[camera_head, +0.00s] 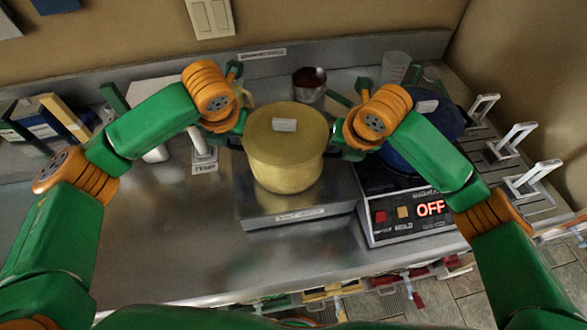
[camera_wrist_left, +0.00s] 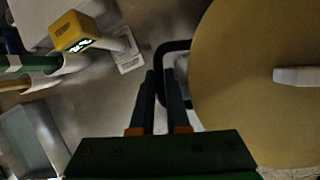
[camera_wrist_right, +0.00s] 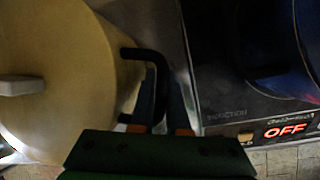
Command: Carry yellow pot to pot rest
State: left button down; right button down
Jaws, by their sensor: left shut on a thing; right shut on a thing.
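The yellow pot (camera_head: 285,160) has its lid on, with a pale knob on top. It is upright over a flat grey metal slab (camera_head: 297,214); I cannot tell whether it touches the slab. My left gripper (camera_head: 237,139) is shut on the pot's left black handle, which shows in the left wrist view (camera_wrist_left: 172,47). My right gripper (camera_head: 336,147) is shut on the right black handle, seen in the right wrist view (camera_wrist_right: 150,55). The pot also fills the right side of the left wrist view (camera_wrist_left: 250,110) and the left side of the right wrist view (camera_wrist_right: 60,110).
An induction cooker (camera_head: 412,222) reading OFF stands right of the slab, with a blue pot (camera_head: 405,160) on it. A small metal cup (camera_head: 309,84) and a clear beaker (camera_head: 395,67) are behind. White upright holders (camera_head: 510,140) stand far right. The left front counter (camera_head: 150,240) is clear.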

pick_arm(q)
jog(key=c, duration=1)
grip_release()
jog(key=shift+s+a+p, duration=0.1)
jog(key=shift+a+p, duration=0.05)
jog(key=shift+p, duration=0.2)
jog(key=shift+c, duration=0.2)
pick_arm(e)
jog(key=c, duration=1)
grip_release()
jog(key=shift+s, duration=0.1)
jog(key=shift+c, duration=0.2)
pick_arm(q)
jog(key=shift+o, duration=0.7)
jog(key=shift+s+r, duration=0.15)
pick_arm(e)
jog(key=shift+o, duration=0.7)
jog(key=shift+s+r, duration=0.1)
pick_arm(q)
jog(key=shift+s+d, duration=0.1)
jog(key=shift+d, duration=0.1)
pick_arm(e)
jog(key=shift+s, duration=0.1)
pick_arm(q)
jog(key=shift+r, duration=0.1)
